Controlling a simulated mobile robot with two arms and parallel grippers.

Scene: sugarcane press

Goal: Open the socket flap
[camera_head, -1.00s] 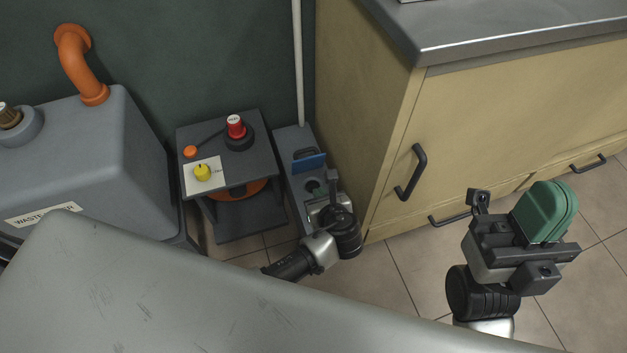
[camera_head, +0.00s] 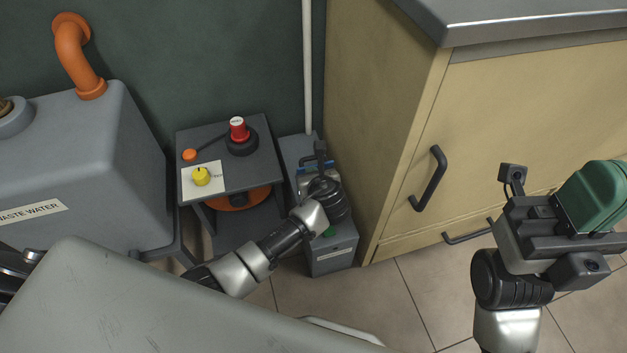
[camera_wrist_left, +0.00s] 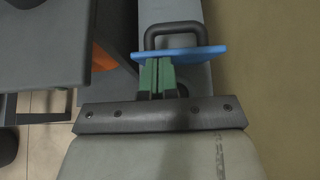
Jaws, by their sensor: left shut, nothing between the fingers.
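The socket box (camera_head: 330,262) is a narrow grey floor unit between the small dark table and the cabinet. In the left wrist view its blue flap (camera_wrist_left: 205,51) stands out in front of a dark handle (camera_wrist_left: 188,30). My left gripper (camera_wrist_left: 159,68) is shut and empty, its green fingertips at the flap's near lower edge; I cannot tell whether they touch it. In the head view the left gripper (camera_head: 314,164) is over the box and its wrist hides most of the flap. My right gripper (camera_head: 590,200), with green at its end, is far from the box; its jaw state is unclear.
The small dark table (camera_head: 250,150) with red and yellow knobs stands close left of the box. The beige cabinet (camera_head: 385,130) rises close on the right. A grey waste water tank (camera_head: 90,170) is far left. The tiled floor (camera_head: 400,300) in front is clear.

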